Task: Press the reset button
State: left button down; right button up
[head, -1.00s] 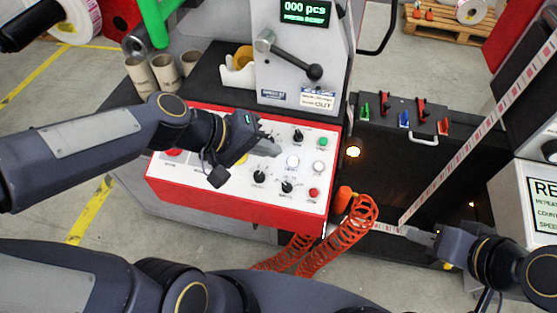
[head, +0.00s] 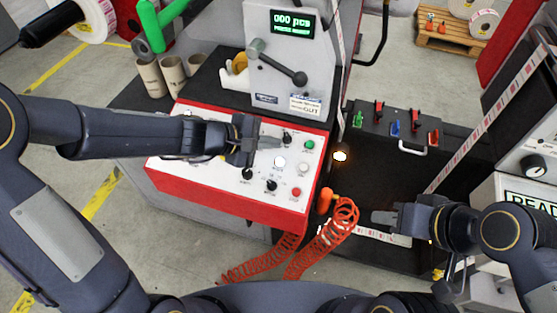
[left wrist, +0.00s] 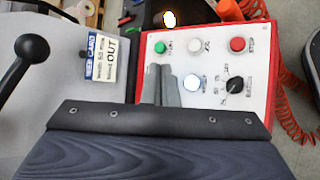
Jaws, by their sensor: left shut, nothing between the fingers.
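The red-edged white control panel (head: 225,182) carries several buttons and knobs. A bright white lit button (head: 280,161) sits in its right part; it also shows in the left wrist view (left wrist: 192,83), with a label too small to read surely. My left gripper (head: 272,143) is shut and empty over the panel, its tips just beyond the lit button in the head view. In the left wrist view the fingers (left wrist: 161,86) appear left of that button, apart from it in the picture. My right gripper (head: 381,217) is off to the right, over the dark machine base; its jaw opening is unclear.
A green button (head: 310,145), a plain white button (head: 303,168), a red button (head: 296,192) and black knobs (head: 247,174) surround the lit button. A black-knobbed lever (head: 299,78) stands behind the panel. An orange coiled hose (head: 340,225) hangs at its right.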

aim_at(280, 162)
pick_arm(q)
jog(key=f+b, duration=0.2)
jog(key=w+f+b, duration=0.1)
jog(key=f+b, duration=0.1)
jog(key=f, duration=0.1)
jog(key=w+f+b, duration=0.1)
jog(key=f+b, duration=0.1)
jog(key=f, duration=0.1)
jog(key=shift+d, duration=0.3)
jog(key=shift+w+f, duration=0.15)
jog(key=shift+f, duration=0.1)
jog(key=shift+b, duration=0.35)
dwell(1.2)
jog(key=shift+w+d+f+b, duration=0.1)
jog(key=shift+f+b, duration=0.3)
jog(key=shift+b, duration=0.05)
jog(key=shift+w+f+b, duration=0.1)
jog(key=shift+f+b, duration=0.3)
jog(key=shift+b, duration=0.05)
dwell(0.5)
dwell(0.4)
jog(key=shift+s+r+p, duration=0.25)
jog(key=shift+r+p, duration=0.3)
jog(key=shift+r, duration=0.25)
